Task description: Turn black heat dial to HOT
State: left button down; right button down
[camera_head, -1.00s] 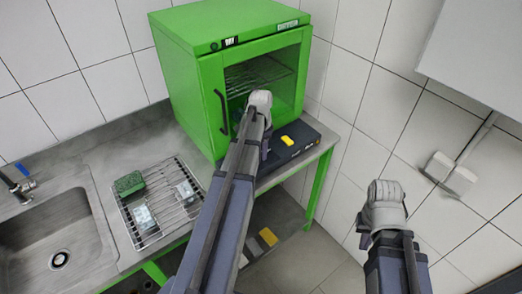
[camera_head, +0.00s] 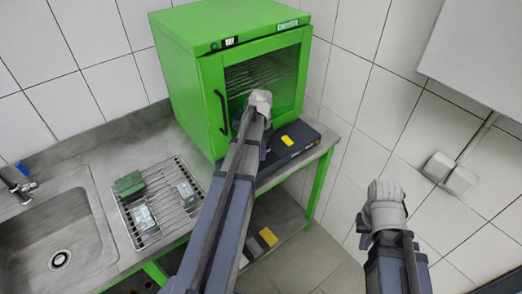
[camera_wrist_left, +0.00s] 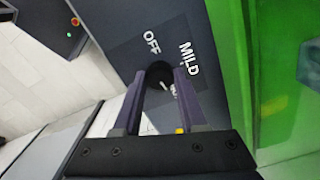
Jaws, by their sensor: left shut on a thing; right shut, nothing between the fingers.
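The black heat dial (camera_wrist_left: 158,75) sits on a dark panel (camera_wrist_left: 130,45) in the left wrist view. White labels OFF and MILD stand by it, and a third label is mostly hidden behind a finger. A white mark on the dial points down-right, toward that hidden label. My left gripper (camera_wrist_left: 161,90) is shut on the dial, one finger on each side. In the head view my left arm hides this gripper and the dial.
A green drying cabinet (camera_head: 215,40) with a glass door stands on the bench. A dark box (camera_head: 312,132) with a yellow patch lies beside it. A wire rack (camera_head: 183,222) holds several small items, next to a sink (camera_head: 45,240). A grey wall box (camera_head: 475,60) is at upper right.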

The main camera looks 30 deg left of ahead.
pick_arm(q)
jog(key=shift+c, duration=2.2)
grip_release()
jog(key=shift+r, duration=0.15)
notch_tip(320, 180, up, 8)
jog(key=p, duration=0.8)
jog(key=shift+f, duration=0.2)
jog(key=s+d+f+n+b, duration=0.1)
jog(key=s+d, duration=0.4)
jog(key=d, duration=0.5)
jog(key=s+d+f+n+b, duration=0.2)
jog(key=s+d, duration=0.4)
jog(key=d, duration=0.5)
jog(key=s+d+f+n+y+b, duration=0.1)
jog(key=s+d, duration=0.4)
jog(key=d, duration=0.5)
jog(key=shift+s+d+f+n+b, duration=0.15)
jog(key=shift+s+n+b, duration=0.15)
jog(key=shift+s, duration=0.05)
